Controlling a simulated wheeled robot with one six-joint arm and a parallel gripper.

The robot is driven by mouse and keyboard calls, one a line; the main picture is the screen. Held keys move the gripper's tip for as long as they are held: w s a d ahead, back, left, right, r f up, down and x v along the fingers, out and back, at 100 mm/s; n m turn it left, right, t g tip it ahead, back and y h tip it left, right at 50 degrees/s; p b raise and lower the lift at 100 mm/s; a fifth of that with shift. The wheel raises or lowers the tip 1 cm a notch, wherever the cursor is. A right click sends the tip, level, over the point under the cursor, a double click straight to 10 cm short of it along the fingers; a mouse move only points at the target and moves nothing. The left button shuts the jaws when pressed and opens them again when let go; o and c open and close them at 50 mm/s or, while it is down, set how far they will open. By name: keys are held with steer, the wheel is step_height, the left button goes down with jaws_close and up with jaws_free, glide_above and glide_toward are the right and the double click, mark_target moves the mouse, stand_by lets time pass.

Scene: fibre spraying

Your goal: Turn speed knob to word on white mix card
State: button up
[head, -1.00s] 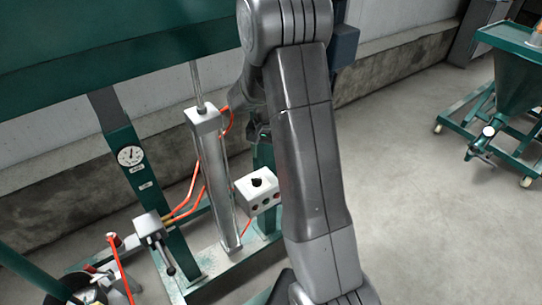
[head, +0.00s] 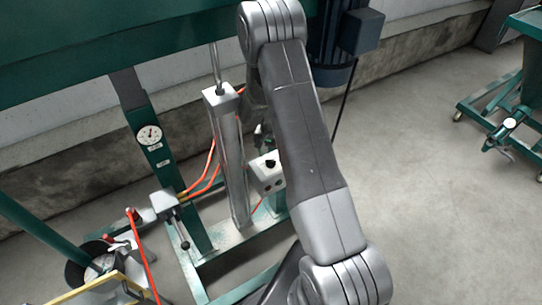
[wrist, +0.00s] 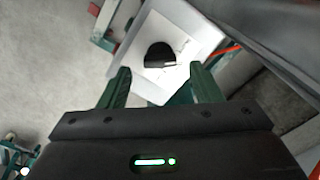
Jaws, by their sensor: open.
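A black knob (head: 270,163) sits on top of a white control box (head: 266,182) on the green frame, partly behind my arm. In the wrist view the black knob (wrist: 159,55) lies ahead of and between the two green fingers of my gripper (wrist: 161,78), on the white box face (wrist: 190,32). The fingers are wide apart and hold nothing; I cannot tell how far they are above the box. Faint marks around the knob are too small to read. I cannot pick out a white mix card with a readable word.
A metal cylinder (head: 231,160) with orange hoses stands left of the box. A green post bears a round gauge (head: 149,135) and small labels. A lever valve (head: 165,205) is in front. A blue motor (head: 330,60) hangs behind my arm. Open floor (head: 430,180) lies right.

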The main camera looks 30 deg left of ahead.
mark_target(271, 162)
steer(key=shift+f, duration=1.25)
steer(key=c, duration=1)
steer(key=shift+f+n+b, duration=0.2)
steer(key=shift+n+b, duration=0.1)
steer(key=shift+b, duration=0.35)
steer(key=shift+r+n+b, duration=0.1)
steer(key=shift+n+b, duration=0.6)
steer(key=shift+b, duration=0.25)
steer(key=shift+r, duration=0.15)
steer(key=o, duration=1)
